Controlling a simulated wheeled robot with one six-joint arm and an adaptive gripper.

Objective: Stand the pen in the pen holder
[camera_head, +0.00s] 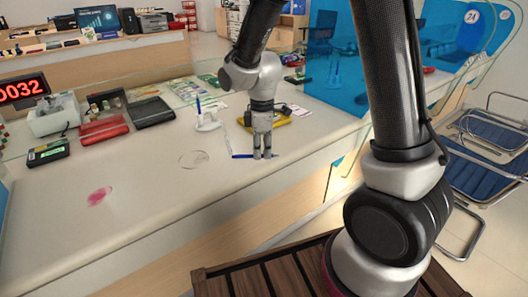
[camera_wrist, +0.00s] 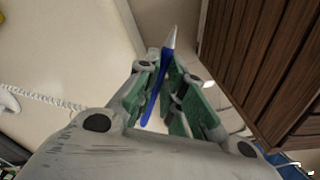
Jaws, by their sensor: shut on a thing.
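The blue pen (camera_head: 241,156) is held low over the near edge of the counter, lying about level in the head view. My gripper (camera_head: 262,156) points down and is shut around it. In the wrist view the pen (camera_wrist: 161,78) lies between the green finger pads of my gripper (camera_wrist: 168,88), its silver tip sticking out beyond them. The white pen holder (camera_head: 208,125) stands on the counter, behind and to the left of my gripper, with a thin blue upright piece at its left side. I cannot tell whether the pen touches the counter.
A white coiled cord (camera_wrist: 50,101) runs across the counter in the wrist view; its loop (camera_head: 194,160) lies left of the pen. A yellow item (camera_head: 285,120) lies behind my gripper. A red case (camera_head: 104,130) and a dark box (camera_head: 150,111) stand left. The front-left counter is mostly clear.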

